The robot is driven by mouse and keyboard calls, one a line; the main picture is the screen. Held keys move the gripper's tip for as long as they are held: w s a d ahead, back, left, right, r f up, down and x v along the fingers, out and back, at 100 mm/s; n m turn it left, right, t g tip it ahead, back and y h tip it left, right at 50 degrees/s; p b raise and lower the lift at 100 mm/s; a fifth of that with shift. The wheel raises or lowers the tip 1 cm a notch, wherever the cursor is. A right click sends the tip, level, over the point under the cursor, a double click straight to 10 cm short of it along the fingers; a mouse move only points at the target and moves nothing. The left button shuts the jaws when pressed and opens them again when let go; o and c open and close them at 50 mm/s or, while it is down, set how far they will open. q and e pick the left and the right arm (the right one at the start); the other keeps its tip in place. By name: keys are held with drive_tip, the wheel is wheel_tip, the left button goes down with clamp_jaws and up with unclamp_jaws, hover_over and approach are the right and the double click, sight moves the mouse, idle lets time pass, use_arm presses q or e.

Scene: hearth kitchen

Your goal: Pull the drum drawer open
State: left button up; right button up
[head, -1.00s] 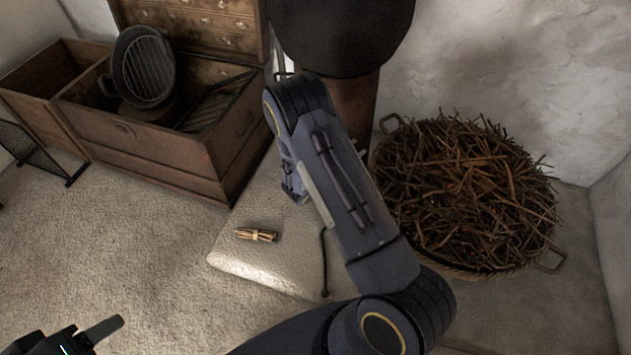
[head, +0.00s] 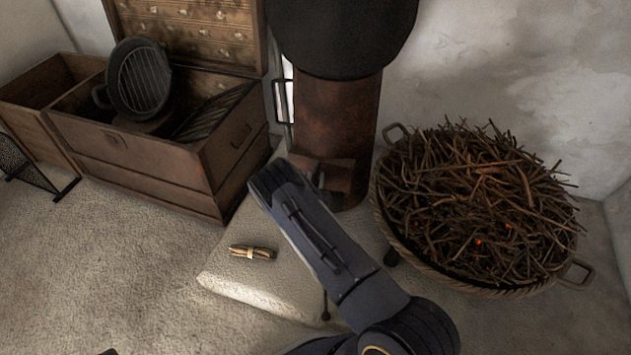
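The rusty brown drum (head: 338,115) stands upright at the back centre on a pale slab, under a wide dark round top. A boxy rust-coloured part (head: 338,173) shows low on its front, which looks like the drawer; my arm partly covers it, and I cannot tell how far it stands out. My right arm reaches up from the bottom right, its upper end just left of and in front of this part. Only a small dark tip of my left gripper (head: 110,352) shows at the bottom edge.
A wicker basket (head: 400,245) of twigs with small red glints stands right of the drum. A wooden chest (head: 150,160) holding a dark grill pan is at left. A tied stick bundle (head: 252,252) lies on the pale slab (head: 260,285). Carpet at lower left is clear.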

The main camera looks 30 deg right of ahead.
drive_tip(key=shift+w+d, duration=0.2)
drive_tip(key=shift+c, duration=0.2)
clamp_jaws()
